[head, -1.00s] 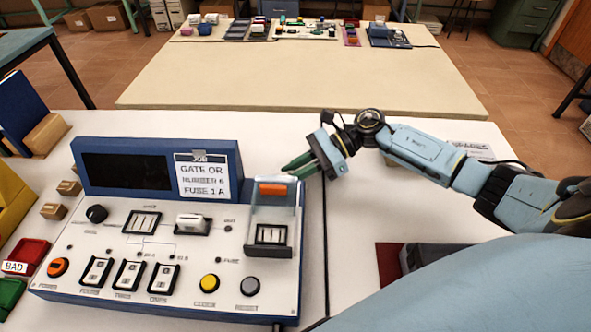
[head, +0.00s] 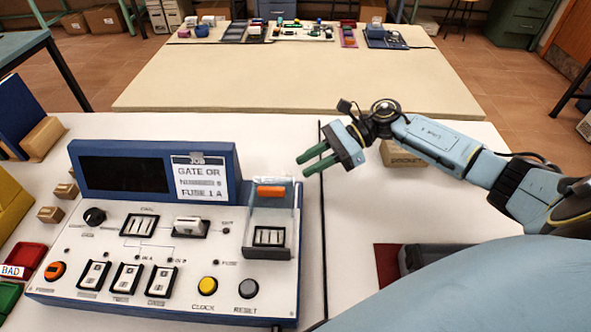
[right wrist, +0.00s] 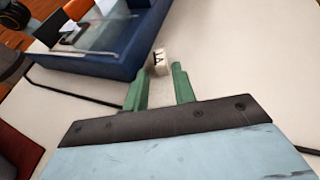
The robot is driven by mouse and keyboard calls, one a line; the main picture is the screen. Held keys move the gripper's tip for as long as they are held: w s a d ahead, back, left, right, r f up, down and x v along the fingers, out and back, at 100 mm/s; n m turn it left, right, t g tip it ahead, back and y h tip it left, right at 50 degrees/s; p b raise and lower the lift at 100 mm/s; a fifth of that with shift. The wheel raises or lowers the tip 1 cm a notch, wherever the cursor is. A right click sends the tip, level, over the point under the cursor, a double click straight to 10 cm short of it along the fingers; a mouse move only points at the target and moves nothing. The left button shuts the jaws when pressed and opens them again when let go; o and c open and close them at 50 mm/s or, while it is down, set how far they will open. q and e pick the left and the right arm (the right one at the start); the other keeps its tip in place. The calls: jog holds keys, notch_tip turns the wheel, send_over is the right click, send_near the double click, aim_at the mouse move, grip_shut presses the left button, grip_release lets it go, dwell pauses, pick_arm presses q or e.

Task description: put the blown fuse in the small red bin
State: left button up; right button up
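The small red bin (head: 28,256), labelled BAD, stands at the left edge beside the console (head: 170,255). The console has an orange piece (head: 271,191) under a clear cover (head: 270,215) at its right end. My left gripper is not in view.
A green bin (head: 10,296) sits in front of the red one. Small wooden blocks (head: 50,214) lie left of the console. A tan box (head: 405,160) is partly behind my right arm. A dark box on a red mat (head: 387,262) is at the right. The white table behind the console is mostly clear.

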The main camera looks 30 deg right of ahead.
jog(key=shift+o, duration=0.3)
jog(key=v, duration=0.7)
jog(key=shift+a+r, duration=0.15)
jog(key=shift+r, duration=0.15)
jog(key=w+a+r+g+h, duration=0.1)
jog(key=a+r+g+h, duration=0.1)
jog(key=a+r+h, duration=0.45)
jog(key=h, duration=0.2)
send_over(290, 175)
jog(key=d, duration=0.3)
jog(key=f, duration=0.6)
jog(key=shift+s+d+f, duration=0.1)
jog(key=shift+s+f, duration=0.05)
jog(key=shift+s, duration=0.05)
jog(key=x, duration=0.2)
jog(key=b+x, duration=0.1)
jog(key=x, duration=0.1)
jog(key=shift+a+f, duration=0.2)
jog(key=shift+a, duration=0.3)
jog(key=shift+a+f, duration=0.1)
jog(key=shift+f, duration=0.2)
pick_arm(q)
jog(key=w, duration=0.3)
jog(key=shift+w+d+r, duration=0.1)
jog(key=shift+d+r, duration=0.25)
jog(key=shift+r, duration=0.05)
